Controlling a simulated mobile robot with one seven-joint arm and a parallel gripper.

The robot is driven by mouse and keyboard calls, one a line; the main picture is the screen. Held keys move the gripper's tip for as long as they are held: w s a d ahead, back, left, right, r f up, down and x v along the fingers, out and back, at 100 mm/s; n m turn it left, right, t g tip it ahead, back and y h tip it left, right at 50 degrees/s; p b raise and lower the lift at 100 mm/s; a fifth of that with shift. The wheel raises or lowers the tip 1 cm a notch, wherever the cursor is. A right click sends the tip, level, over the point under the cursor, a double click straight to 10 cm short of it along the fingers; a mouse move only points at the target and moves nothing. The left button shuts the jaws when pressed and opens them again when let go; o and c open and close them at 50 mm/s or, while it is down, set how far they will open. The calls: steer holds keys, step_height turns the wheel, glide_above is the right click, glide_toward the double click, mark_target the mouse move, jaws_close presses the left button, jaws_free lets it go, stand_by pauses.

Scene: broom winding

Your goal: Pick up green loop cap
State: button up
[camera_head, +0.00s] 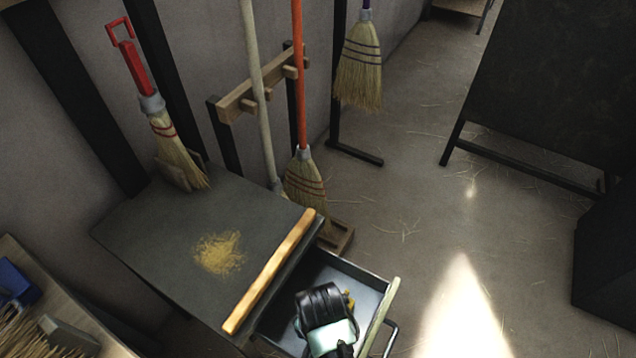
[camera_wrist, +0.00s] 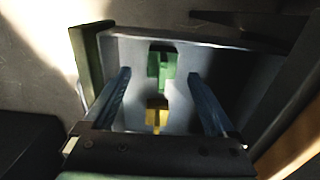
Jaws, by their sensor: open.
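A green loop cap (camera_wrist: 161,69) lies in the open drawer (camera_wrist: 228,50), between and beyond my fingertips in the wrist view. A yellow piece (camera_wrist: 156,114) lies close by it in the drawer, nearer my gripper's base. My gripper (camera_wrist: 160,78) is open, its two fingers pointing down into the drawer with nothing held between them.
A dark cabinet top (camera_head: 160,240) with a straw pile (camera_head: 219,254) and a wooden front edge (camera_head: 270,270) is left of the drawer. The drawer's wooden front (camera_head: 379,315) and handle (camera_head: 390,338) are close on the right. The floor to the right is open.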

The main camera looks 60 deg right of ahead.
step_height(320, 180, down, 6)
steer(key=shift+w+r+b, duration=0.15)
steer(key=shift+r+b, duration=0.1)
steer(key=shift+b, duration=0.7)
steer(key=c, duration=1.4)
steer(key=shift+r, duration=0.2)
